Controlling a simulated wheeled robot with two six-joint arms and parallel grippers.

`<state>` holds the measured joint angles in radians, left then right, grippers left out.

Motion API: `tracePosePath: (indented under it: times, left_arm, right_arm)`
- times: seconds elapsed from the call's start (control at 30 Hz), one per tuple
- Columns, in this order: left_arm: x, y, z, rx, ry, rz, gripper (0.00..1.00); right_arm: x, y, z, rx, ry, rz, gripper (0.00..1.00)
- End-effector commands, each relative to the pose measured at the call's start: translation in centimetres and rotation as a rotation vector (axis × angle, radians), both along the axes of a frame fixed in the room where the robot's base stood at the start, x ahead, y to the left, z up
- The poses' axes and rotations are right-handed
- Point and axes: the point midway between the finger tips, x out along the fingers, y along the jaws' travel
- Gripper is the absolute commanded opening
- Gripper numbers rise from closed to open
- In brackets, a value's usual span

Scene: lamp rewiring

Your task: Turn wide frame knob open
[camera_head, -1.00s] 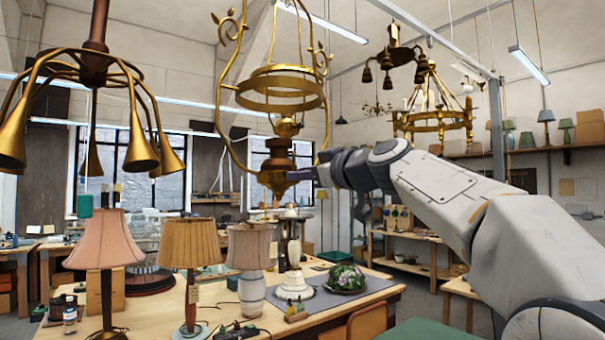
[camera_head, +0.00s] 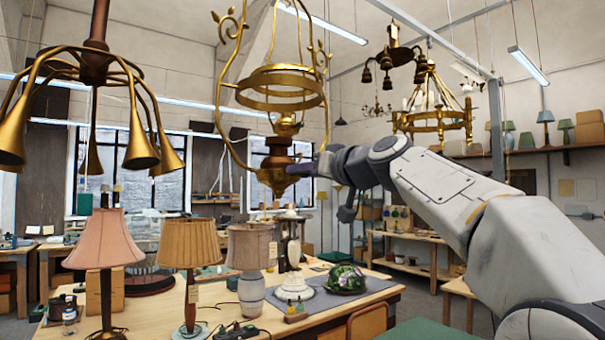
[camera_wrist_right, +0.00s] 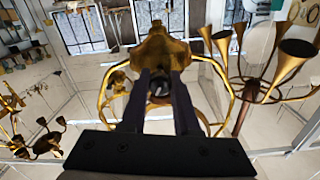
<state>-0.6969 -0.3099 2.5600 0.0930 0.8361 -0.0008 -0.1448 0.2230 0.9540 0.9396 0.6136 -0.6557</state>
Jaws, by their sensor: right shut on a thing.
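The wide-framed brass hanging lamp (camera_head: 281,87) hangs in the middle of the head view, with curled side arms, a ring and a brown-and-brass burner body (camera_head: 277,150) low inside it. My right gripper (camera_head: 298,170) reaches in from the right to the lower brass part of that body. In the right wrist view, my right gripper's dark fingers (camera_wrist_right: 160,84) are closed around a small dark round knob (camera_wrist_right: 158,91) in front of the brass body (camera_wrist_right: 160,48). The fingers hide the knob's sides. My left gripper does not show.
A brass lamp with horn-shaped arms (camera_head: 88,85) hangs at left. Another brass chandelier (camera_head: 432,112) hangs behind my right arm. Below, a wooden workbench (camera_head: 350,309) holds several shaded lamps (camera_head: 188,243) and a green stained-glass shade (camera_head: 346,279). Open air surrounds the hanging lamp.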

Motion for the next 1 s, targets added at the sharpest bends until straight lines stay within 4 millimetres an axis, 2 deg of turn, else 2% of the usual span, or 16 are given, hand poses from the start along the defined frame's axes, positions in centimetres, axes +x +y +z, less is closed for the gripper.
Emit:
tracePosePath:
  times: [1.0]
  left_arm:
    - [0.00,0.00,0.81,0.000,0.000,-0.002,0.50]
  right_arm:
    - [0.14,-0.23,-0.12,0.739,0.537,0.000,0.00]
